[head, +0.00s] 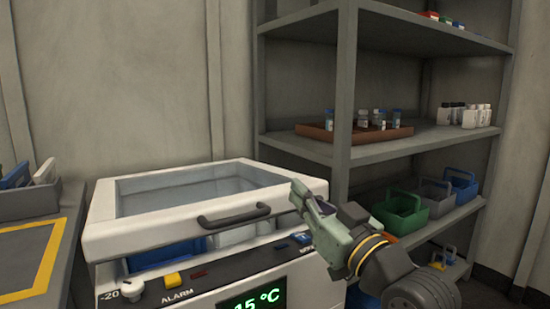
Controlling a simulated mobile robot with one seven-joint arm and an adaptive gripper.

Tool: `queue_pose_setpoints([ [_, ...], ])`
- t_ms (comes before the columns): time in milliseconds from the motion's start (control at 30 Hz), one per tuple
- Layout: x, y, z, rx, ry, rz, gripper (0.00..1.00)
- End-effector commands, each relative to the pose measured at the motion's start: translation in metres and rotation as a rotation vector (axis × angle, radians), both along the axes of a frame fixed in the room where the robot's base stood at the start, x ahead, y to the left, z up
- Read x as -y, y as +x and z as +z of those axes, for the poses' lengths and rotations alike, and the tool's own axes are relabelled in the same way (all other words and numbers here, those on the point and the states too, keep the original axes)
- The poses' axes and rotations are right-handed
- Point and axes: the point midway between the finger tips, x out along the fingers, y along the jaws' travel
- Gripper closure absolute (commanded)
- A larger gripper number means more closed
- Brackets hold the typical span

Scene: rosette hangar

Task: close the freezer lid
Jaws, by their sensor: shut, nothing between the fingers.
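The freezer (200,293) is a white chest with a dark control panel and a green display that reads "5 °C" at its visible part. Its lid (140,240) has a white frame, a clear pane and a dark bar handle (234,215) at the front. The lid is raised at the front, with a gap above the body. Blue and white things show inside through the gap. My gripper (301,192) is shut and empty. It is just right of the handle, in front of the lid's right corner in the picture. I cannot tell whether it touches the lid.
A grey shelf rack (345,110) stands right of the freezer, with a brown tray (318,133) of vials, white bottles (470,116) and a green basket (401,212). A bench with a yellow-edged mat (40,275) and a grey rack (40,198) is at the left.

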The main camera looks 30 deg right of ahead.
Motion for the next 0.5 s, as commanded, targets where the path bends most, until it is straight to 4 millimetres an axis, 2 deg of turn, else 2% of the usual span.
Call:
queue_pose_setpoints([
  [133,0.002,0.005,0.002,-0.011,0.004,0.003,1.00],
  [233,0.000,0.018,0.004,-0.011,0.004,0.005,1.00],
  [500,-0.002,0.073,0.018,-0.011,0.003,0.005,1.00],
])
